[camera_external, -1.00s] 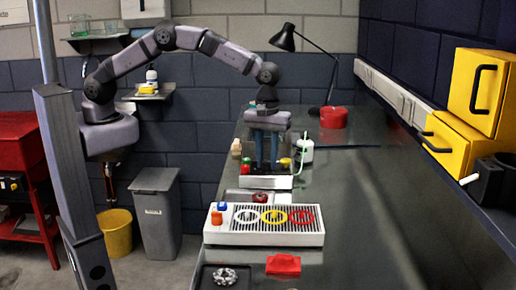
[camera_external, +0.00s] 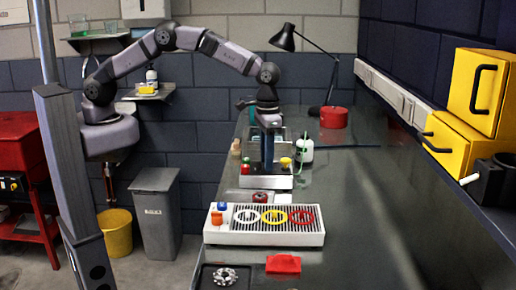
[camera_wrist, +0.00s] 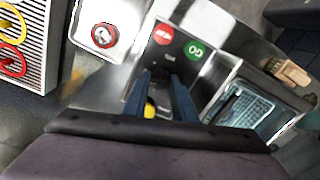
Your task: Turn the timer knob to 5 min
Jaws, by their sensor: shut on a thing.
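My gripper (camera_external: 267,170) points down onto a small control box (camera_external: 278,182) on the bench. In the wrist view, the blue fingers of my gripper (camera_wrist: 164,82) reach down to the box's dark face, closed on the timer knob. The knob is almost wholly hidden between the fingertips, and its pointer and scale cannot be read. Beside the fingers the box carries a red stop button (camera_wrist: 163,34), a green GO button (camera_wrist: 194,50) and a yellow button (camera_wrist: 150,111), partly hidden by a finger.
A red round knob on a pale plate (camera_wrist: 104,35) sits beside the box. Nearer the external camera is a white grille unit (camera_external: 225,240) with coloured rings. A glassy tray (camera_wrist: 245,108) and a wooden block (camera_wrist: 290,72) lie beyond.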

